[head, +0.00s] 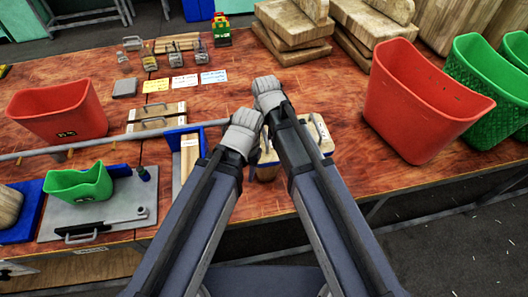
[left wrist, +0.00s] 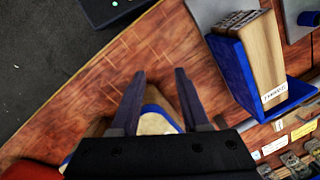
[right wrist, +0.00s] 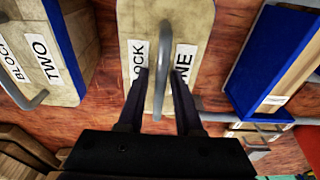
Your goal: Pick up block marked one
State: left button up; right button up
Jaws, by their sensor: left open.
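The block marked one (right wrist: 135,25) is a pale wooden slab with "BLOCK" and "ONE" labels in the right wrist view. Its curved metal handle (right wrist: 164,45) stands up along the middle. My right gripper (right wrist: 160,78) is open, with one finger on each side of this handle and gaps showing. In the head view my right gripper (head: 268,92) is above the table and my arms hide most of block one (head: 267,172). My left gripper (left wrist: 160,75) is open and empty, beside it and above a pale block with blue edging (left wrist: 155,122).
Block two (right wrist: 75,50) lies close beside block one. A blue press frame (right wrist: 258,50) stands on its other side. Red bins (head: 58,112) (head: 415,105) stand left and right. A long metal bar (head: 90,143) and a grey plate (head: 125,195) lie at left.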

grip_shut()
dwell(1.1)
